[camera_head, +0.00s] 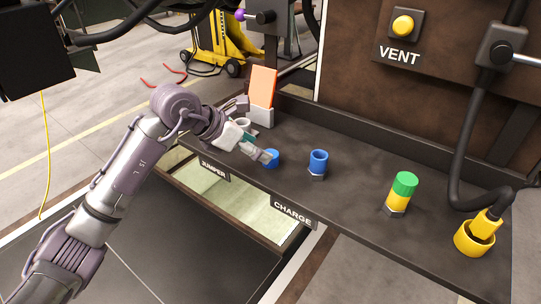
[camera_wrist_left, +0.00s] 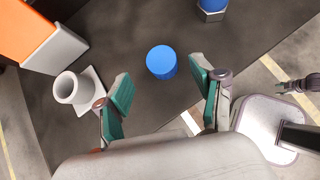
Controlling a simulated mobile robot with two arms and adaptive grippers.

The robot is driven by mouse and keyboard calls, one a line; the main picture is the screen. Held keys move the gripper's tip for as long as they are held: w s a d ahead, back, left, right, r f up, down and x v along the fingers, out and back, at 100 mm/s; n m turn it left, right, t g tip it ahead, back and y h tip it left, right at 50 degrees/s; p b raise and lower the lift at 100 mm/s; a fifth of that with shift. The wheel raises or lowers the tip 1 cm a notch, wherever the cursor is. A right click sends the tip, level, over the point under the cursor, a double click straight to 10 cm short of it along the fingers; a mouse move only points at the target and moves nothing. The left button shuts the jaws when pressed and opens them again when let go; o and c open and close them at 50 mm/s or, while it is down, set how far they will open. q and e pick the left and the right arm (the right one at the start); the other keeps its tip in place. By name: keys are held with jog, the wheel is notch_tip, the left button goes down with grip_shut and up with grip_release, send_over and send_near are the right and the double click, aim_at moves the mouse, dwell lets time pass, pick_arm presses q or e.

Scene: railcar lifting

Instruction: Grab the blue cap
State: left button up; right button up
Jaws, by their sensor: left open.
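The blue cap (camera_head: 271,158) sits on the dark shelf, just beyond the fingertips of my left gripper (camera_head: 257,151) in the head view. In the left wrist view the blue cap (camera_wrist_left: 161,62) shows as a plain round top, slightly ahead of the gap between the fingers. My left gripper (camera_wrist_left: 161,88) is open and empty, with its green-padded fingers on either side of that gap. I cannot tell whether a finger touches the cap. A second blue piece, a hollow blue ring (camera_head: 318,160) on a grey base, stands to the right.
A white hollow fitting (camera_wrist_left: 77,88) and an orange panel (camera_head: 262,86) in a white holder stand left of the cap. A green-and-yellow fitting (camera_head: 400,190) and a yellow plug socket (camera_head: 474,238) stand farther right. The shelf carries "JUMPER" and "CHARGE" labels.

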aim_at(274, 163)
pick_arm(q)
jog(key=p+x, duration=0.2)
jog(key=x, duration=0.3)
jog(key=shift+s+d+r, duration=0.1)
jog(key=shift+d, duration=0.05)
jog(key=shift+d+f, duration=0.15)
jog(key=shift+f, duration=0.1)
jog(key=c, duration=1)
